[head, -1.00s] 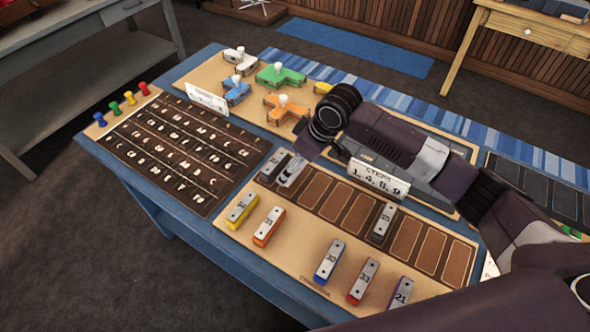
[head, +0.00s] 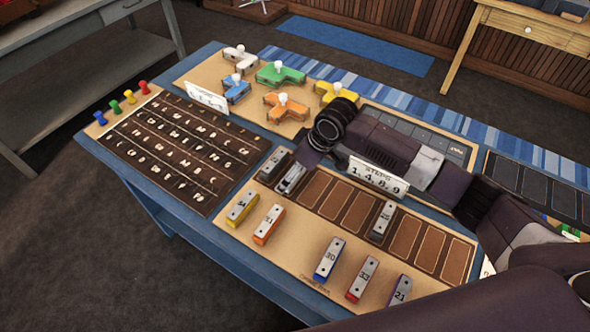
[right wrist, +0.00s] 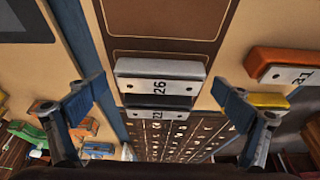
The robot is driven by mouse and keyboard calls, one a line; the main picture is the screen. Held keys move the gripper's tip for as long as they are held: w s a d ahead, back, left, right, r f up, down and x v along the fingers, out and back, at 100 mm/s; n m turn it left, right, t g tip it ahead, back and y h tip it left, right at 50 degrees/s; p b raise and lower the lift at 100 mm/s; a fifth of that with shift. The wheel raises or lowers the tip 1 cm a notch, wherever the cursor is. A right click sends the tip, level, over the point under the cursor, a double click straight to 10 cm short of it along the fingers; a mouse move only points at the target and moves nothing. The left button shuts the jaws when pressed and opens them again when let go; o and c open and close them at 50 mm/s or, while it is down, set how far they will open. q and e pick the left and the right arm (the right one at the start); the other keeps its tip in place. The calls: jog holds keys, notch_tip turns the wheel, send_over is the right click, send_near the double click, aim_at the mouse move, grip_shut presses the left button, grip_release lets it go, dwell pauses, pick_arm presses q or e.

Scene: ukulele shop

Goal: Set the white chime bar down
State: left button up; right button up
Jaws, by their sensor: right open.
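The white chime bar (right wrist: 162,68), marked 26, lies flat on the dark slotted strip (right wrist: 165,22) in the right wrist view. It also shows in the head view (head: 291,178), partly covered by my gripper. A bar marked 22 (right wrist: 158,114), with a dark side, lies close beside it. My right gripper (right wrist: 160,103) is open, with one blue-padded finger on each side of the bars and visible gaps between. In the head view it comes in over the strip's left end. My left gripper is not in view.
A grey bar (head: 382,221) sits further right on the strip among empty slots. Yellow (head: 243,209), orange (head: 268,224), blue (head: 330,260), red (head: 363,279) and purple (head: 400,291) bars lie along the front. A card (head: 378,177) stands behind the strip, close to my arm.

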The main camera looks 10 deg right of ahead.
jog(key=v, duration=1.2)
jog(key=shift+r+b, duration=0.15)
jog(key=shift+b, duration=0.3)
